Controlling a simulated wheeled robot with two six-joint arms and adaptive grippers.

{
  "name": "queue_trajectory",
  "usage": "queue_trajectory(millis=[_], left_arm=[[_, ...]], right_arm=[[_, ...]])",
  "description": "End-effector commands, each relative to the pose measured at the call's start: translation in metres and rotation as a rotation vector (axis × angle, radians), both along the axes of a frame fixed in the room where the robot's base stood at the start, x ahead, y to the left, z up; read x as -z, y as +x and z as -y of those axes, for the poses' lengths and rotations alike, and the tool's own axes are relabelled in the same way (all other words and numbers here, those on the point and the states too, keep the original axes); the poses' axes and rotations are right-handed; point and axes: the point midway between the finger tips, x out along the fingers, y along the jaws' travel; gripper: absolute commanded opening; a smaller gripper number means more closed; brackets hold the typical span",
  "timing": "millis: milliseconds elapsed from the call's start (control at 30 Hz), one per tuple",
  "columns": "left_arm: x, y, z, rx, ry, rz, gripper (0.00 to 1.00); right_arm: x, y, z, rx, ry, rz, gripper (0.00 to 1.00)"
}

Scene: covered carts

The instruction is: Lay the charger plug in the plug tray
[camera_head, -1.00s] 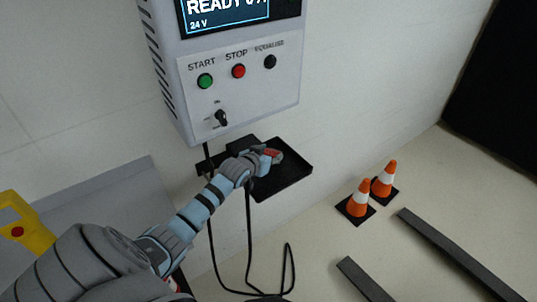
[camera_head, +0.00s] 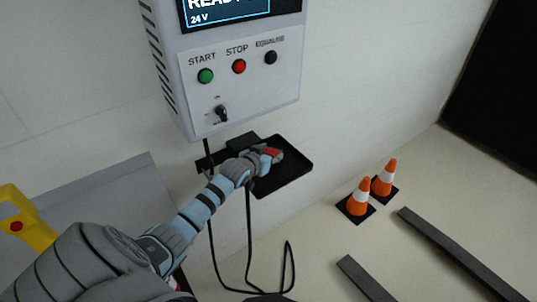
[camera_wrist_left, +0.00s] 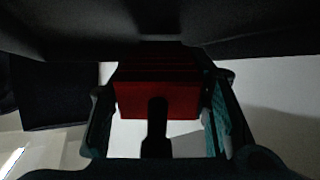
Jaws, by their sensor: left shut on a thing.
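The charger plug (camera_head: 272,152) is a red block at the tip of my left gripper (camera_head: 268,156), over the black plug tray (camera_head: 290,172) on the wall below the charger. In the left wrist view the red plug (camera_wrist_left: 158,96) sits between the two fingers of my left gripper (camera_wrist_left: 158,112), with a dark cable coming from its near face. The gripper is shut on it. The dark surface of the tray (camera_wrist_left: 230,38) fills the top of that view. I cannot tell whether the plug touches the tray floor. My right gripper is not in view.
The charger box (camera_head: 240,95) with its buttons and knob hangs directly above the tray. A black cable (camera_head: 250,250) hangs down to the floor. Two orange cones (camera_head: 360,195) and dark floor bars (camera_head: 450,250) stand to the right. A yellow part (camera_head: 25,220) is at the left.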

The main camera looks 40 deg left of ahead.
Motion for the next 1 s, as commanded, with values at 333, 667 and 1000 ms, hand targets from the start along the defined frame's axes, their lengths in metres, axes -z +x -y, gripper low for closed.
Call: queue_trajectory(millis=[333, 667, 1000], left_arm=[[0.023, -0.005, 0.004, -0.004, -0.018, -0.030, 0.00], [0.024, -0.005, 0.004, -0.004, -0.020, -0.029, 0.50], [0.024, -0.005, 0.004, -0.005, -0.022, -0.029, 0.67]], right_arm=[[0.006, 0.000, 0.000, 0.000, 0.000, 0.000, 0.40], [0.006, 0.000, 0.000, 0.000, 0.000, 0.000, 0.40], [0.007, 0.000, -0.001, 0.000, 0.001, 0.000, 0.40]])
